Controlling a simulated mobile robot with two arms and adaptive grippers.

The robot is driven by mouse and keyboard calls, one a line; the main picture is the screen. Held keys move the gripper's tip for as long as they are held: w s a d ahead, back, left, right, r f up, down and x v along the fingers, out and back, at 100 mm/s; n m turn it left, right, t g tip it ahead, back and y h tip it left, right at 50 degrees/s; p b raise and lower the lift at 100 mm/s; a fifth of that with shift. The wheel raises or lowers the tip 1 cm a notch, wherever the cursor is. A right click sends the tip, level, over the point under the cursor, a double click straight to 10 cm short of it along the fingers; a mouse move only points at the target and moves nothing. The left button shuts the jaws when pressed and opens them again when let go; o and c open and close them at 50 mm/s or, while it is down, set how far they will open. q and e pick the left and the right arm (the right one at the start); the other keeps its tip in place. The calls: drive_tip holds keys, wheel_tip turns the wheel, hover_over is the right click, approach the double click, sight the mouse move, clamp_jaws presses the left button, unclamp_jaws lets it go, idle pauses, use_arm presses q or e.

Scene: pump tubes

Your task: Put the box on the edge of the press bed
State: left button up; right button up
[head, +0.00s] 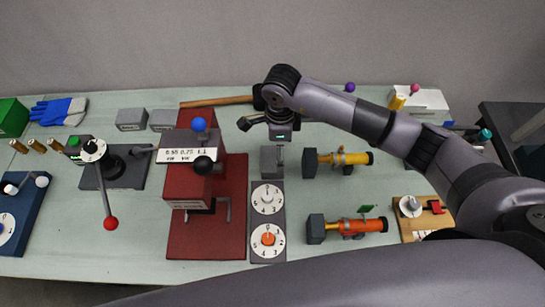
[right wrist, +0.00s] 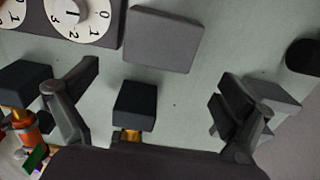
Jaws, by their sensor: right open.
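A plain grey box (head: 271,161) stands on the bench just behind the dial plate; the right wrist view shows its top (right wrist: 162,40). My right gripper (head: 268,123) is open and empty, above the bench just behind this box. In the right wrist view its fingers (right wrist: 152,105) are spread, with a dark block in the background between them. The red machine with a wide red base plate (head: 231,225), which looks like the press, stands left of the box. Box and red base are apart. My left gripper is not in view.
Two more grey boxes (head: 131,119) (head: 162,120) stand at the back left. A yellow pump (head: 345,158) and an orange pump (head: 362,225) lie to the right. The dial plate (head: 268,222) borders the red base. A red-balled lever (head: 110,222) stands left.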

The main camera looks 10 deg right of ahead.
sight(272, 162)
drive_tip(key=shift+f, duration=0.25)
drive_tip(key=shift+s+f, duration=0.1)
drive_tip(key=shift+f, duration=0.1)
drive_tip(key=f+p, duration=0.1)
drive_tip(key=f, duration=0.1)
drive_tip(key=d+f+p, duration=0.1)
drive_tip(key=f+p, duration=0.1)
drive_tip(key=shift+s+f, duration=0.15)
drive_tip(key=shift+f, duration=0.3)
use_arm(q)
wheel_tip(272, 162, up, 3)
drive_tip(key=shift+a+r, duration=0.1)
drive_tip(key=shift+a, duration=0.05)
use_arm(e)
drive_tip(key=shift+c, duration=0.3)
drive_tip(key=c, duration=1.4)
drive_tip(key=shift+r, duration=0.1)
